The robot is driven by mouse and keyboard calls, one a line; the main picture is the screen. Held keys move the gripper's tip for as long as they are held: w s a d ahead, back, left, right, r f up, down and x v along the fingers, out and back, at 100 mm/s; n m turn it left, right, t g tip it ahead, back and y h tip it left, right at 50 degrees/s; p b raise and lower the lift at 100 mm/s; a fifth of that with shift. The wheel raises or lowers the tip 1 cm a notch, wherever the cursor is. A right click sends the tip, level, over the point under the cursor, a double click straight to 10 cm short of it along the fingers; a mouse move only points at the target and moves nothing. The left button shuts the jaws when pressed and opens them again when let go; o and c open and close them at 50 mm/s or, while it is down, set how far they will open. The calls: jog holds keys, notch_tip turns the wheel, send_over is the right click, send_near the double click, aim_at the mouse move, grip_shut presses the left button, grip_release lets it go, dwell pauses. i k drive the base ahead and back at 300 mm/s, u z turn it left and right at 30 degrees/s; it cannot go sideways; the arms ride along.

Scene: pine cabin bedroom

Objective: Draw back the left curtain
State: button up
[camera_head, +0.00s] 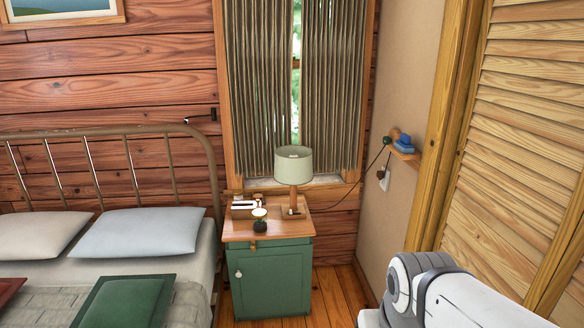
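The left curtain (257,85) hangs in grey-brown pleats over the left part of the window, in the head view. The right curtain (335,85) hangs over the right part. A narrow gap between them shows bright glass and greenery (296,75). The curtains' top edges are cut off by the frame. My arm shows at the bottom right, but my gripper is not in view, so its state and what it may hold are hidden.
A green nightstand (272,282) stands below the window with a lamp (293,166) in front of the right curtain's lower edge. A metal-framed bed (210,180) is at left. A louvred door (520,140) and small wall shelf (404,152) are at right. Little floor shows.

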aim_at(287, 5)
jog(key=i, duration=2.35)
jog(key=z, duration=1.45)
jog(key=i, duration=0.25)
jog(key=u, duration=1.9)
jog(key=i, duration=0.45)
jog(key=z, duration=0.2)
